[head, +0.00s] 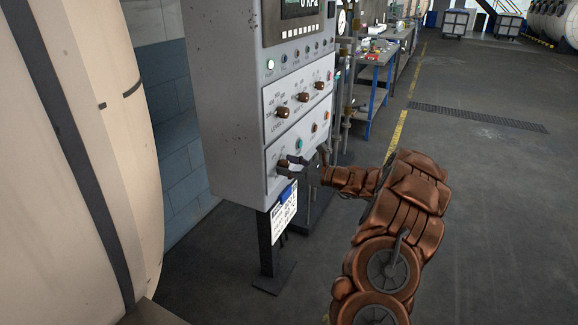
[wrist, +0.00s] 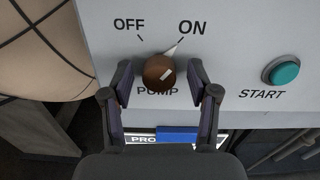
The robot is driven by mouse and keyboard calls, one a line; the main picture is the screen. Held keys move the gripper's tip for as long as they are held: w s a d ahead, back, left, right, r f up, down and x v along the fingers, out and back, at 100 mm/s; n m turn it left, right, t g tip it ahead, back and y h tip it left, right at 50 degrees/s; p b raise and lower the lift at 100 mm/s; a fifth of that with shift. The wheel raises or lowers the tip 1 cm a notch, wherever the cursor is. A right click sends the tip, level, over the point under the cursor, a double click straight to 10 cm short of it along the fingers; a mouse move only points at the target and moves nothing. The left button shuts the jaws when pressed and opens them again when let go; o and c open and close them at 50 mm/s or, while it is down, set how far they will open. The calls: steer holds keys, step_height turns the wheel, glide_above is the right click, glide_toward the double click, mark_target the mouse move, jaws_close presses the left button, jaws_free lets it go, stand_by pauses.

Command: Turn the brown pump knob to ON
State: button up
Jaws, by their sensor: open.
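The brown pump knob (wrist: 157,74) is on a pale panel (wrist: 230,45), between my fingers in the wrist view. Its white pointer slants up and right toward the ON label (wrist: 192,29). The OFF label (wrist: 129,24) is at upper left. My gripper (wrist: 161,70) is open, one finger on each side of the knob, with a visible gap on both sides. In the head view my gripper (head: 299,166) is at the lower panel of the grey cabinet (head: 225,100), partly hiding the knob there.
A teal START button (wrist: 284,72) is right of the knob. Other brown knobs (head: 282,112) are on the panel above. A blue-and-white tag (head: 285,208) hangs below the cabinet. A large cream vessel (head: 90,150) stands left. Open floor (head: 480,200) lies right.

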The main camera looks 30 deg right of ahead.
steer(key=v, duration=1.2)
stand_by(0.4)
